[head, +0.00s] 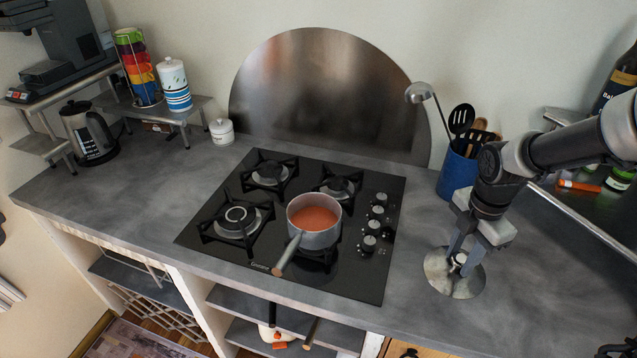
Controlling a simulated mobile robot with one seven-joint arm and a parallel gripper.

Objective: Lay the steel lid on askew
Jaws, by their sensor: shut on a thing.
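The round steel lid (467,283) is at the right of the hob, over the grey counter. My gripper (460,257) is above it, shut on the lid's knob. I cannot tell whether the lid touches the counter or hangs just above it. The saucepan (333,238) stands on the front right burner of the black hob, open at the top. It holds an orange-red soup (314,219), and its wooden handle (284,257) points to the front left.
A blue utensil pot (454,176) with a ladle and other tools stands behind my gripper. Control knobs (372,226) lie between pan and lid. A round steel splashback (320,95) rises behind the hob (220,247). Bare counter (540,290) lies to the right.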

